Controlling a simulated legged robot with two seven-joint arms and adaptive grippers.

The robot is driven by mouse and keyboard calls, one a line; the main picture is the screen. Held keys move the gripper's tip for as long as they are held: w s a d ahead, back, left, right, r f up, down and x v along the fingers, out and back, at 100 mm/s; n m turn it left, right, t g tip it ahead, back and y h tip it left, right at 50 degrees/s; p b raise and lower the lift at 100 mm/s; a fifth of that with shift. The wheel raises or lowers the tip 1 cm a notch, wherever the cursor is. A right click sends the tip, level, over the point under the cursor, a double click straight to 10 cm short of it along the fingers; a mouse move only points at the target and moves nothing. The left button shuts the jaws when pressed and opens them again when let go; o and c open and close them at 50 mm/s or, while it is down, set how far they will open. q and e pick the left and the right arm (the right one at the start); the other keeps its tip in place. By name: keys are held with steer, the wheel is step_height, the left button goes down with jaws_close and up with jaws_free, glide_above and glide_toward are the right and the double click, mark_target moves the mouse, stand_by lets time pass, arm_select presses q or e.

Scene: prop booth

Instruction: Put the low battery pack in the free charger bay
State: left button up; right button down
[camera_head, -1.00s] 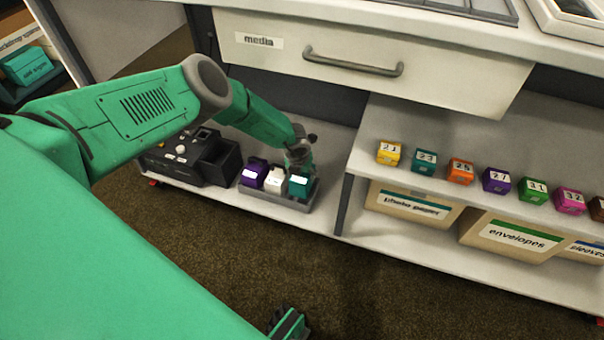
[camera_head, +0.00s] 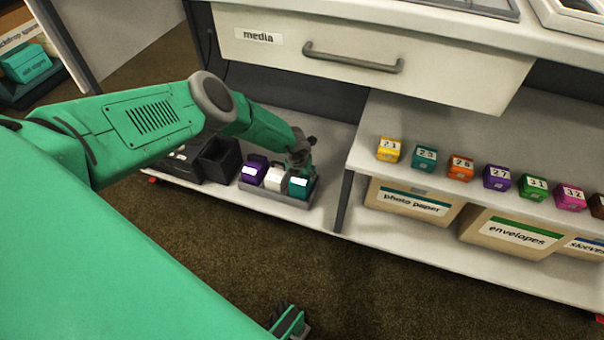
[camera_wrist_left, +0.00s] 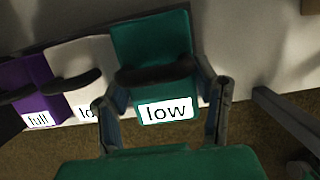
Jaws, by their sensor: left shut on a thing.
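A teal battery pack (camera_head: 298,188) labelled "low" sits at the right end of a grey holder (camera_head: 268,198) on the lower shelf. It also shows in the left wrist view (camera_wrist_left: 150,40), upright, with a dark handle across it. My left gripper (camera_head: 300,166) is over this pack; its fingers (camera_wrist_left: 160,88) are shut on it, one at each side. Beside it stand a white pack (camera_head: 275,179), its label partly hidden and starting "lo", and a purple pack (camera_head: 253,170), labelled "full" in the wrist view. I cannot identify the free charger bay.
A black open-topped box (camera_head: 218,160) stands left of the holder, beside a dark device partly behind my arm. A shelf upright (camera_head: 343,203) is close on the right. Numbered coloured blocks (camera_head: 497,177) line the right shelf above bins (camera_head: 510,236). A drawer (camera_head: 370,55) overhangs.

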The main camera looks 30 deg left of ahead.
arm_select(q)
steer(key=shift+x, duration=0.95)
steer(key=shift+s+f, duration=0.15)
steer(key=o, duration=1.8)
steer(key=shift+c, duration=0.2)
steer(key=shift+s+f, duration=0.1)
step_height(320, 180, up, 2)
steer(key=shift+d+r, duration=0.1)
steer(key=shift+d, duration=0.05)
steer(key=v, duration=1)
steer(key=shift+s, duration=0.15)
